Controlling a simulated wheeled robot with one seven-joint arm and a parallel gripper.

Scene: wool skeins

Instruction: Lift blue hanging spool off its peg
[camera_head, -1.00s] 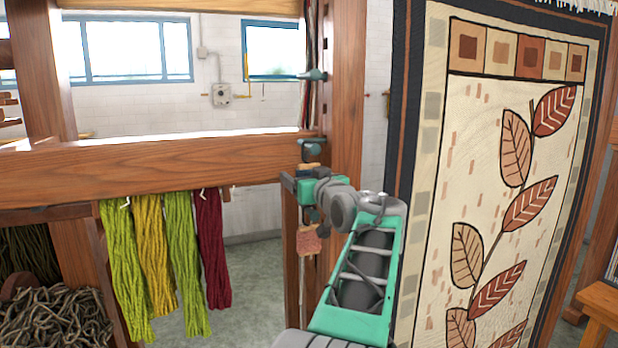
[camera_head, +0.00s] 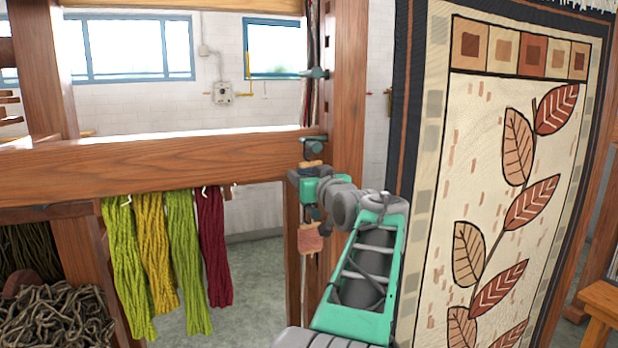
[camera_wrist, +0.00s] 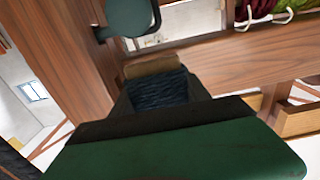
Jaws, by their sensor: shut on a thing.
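The blue spool (camera_wrist: 158,88) shows in the wrist view as dark blue wound yarn below a pale wooden end (camera_wrist: 152,66). My gripper (camera_wrist: 165,103) is shut on it, with the dark jaws around the yarn.
A dark teal fitting (camera_head: 313,147) sits on the post just above the gripper. The wooden crossbeam (camera_head: 150,165) runs left, with green, yellow and dark red skeins (camera_head: 183,255) hanging from it. A leaf-patterned tapestry (camera_head: 495,190) hangs close on the right. A pinkish block (camera_head: 310,238) hangs below.

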